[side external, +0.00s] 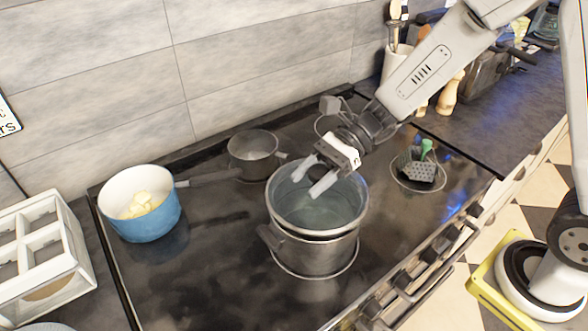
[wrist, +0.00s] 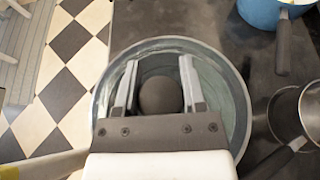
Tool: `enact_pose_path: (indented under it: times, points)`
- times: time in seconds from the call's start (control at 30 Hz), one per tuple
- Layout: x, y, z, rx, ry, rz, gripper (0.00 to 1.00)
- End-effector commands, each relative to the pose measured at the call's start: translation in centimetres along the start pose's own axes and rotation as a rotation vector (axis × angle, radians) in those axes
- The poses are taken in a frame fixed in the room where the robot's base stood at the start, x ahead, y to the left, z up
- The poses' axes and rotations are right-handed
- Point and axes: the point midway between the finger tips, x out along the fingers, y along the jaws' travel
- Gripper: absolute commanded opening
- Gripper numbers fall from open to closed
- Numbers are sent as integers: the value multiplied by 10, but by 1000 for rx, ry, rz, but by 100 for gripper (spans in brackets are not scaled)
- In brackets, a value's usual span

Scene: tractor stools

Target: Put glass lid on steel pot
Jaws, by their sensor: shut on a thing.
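The steel pot (side external: 315,256) stands upright on the front middle of the cooktop. The greenish glass lid (side external: 318,212), with a metal rim, is over the pot's mouth in the side view. A dark line shows between the lid's rim and the pot; I cannot tell whether they touch. My gripper (side external: 314,177) reaches down over the lid from the upper right. In the wrist view, the two fingers (wrist: 158,66) are on either side of the lid's dark round knob (wrist: 160,96), shut on it. The pot is mostly hidden beneath the lid there.
A blue pot (side external: 146,218) with pale food stands at the left, its handle pointing right. A small saucepan (side external: 254,158) sits behind the steel pot. A dark grater-like tool (side external: 417,172) lies at the right. A white crate (side external: 55,262) stands at the far left.

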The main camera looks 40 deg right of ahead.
Motion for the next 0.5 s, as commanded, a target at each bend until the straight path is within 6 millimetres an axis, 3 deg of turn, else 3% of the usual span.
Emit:
enact_pose_path:
  times: [0.23, 0.5]
  points:
    - [8, 0, -19, 1, -1, -1, 0]
    - [9, 0, -21, -1, -1, -1, 0]
